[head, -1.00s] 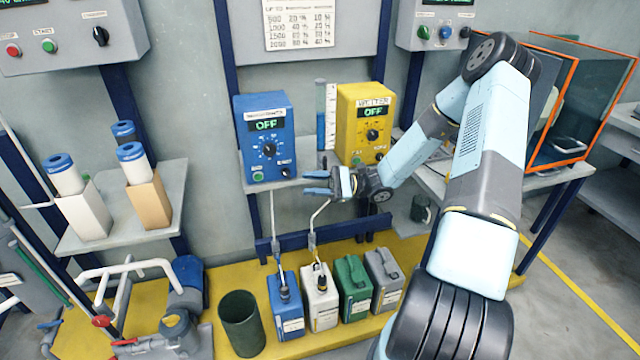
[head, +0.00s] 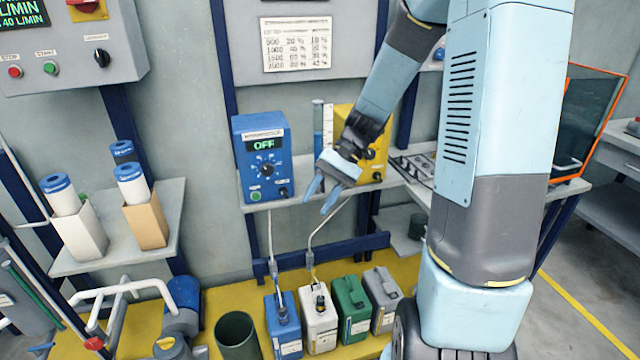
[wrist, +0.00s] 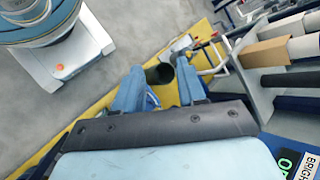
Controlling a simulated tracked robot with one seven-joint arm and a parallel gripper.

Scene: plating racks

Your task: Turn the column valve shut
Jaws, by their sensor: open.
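The clear graduated column (head: 318,125) stands on the wall shelf between the blue and yellow pump boxes, with blue liquid inside. Its lower end and any valve there are hidden behind my wrist and gripper. My gripper (head: 321,198) is open and empty, pointing down and slightly left in front of the shelf edge, just below and right of the blue box. In the wrist view my two blue fingers (wrist: 160,82) are apart, with the dark bin far below between them. No valve shows between the fingers.
The blue pump box (head: 262,155) reads OFF; the yellow box (head: 375,165) is partly behind my arm. Several jugs, including a white one (head: 319,328), stand below on the yellow platform. A dark bin (head: 238,335) and white piping with a red handle (head: 94,343) are lower left.

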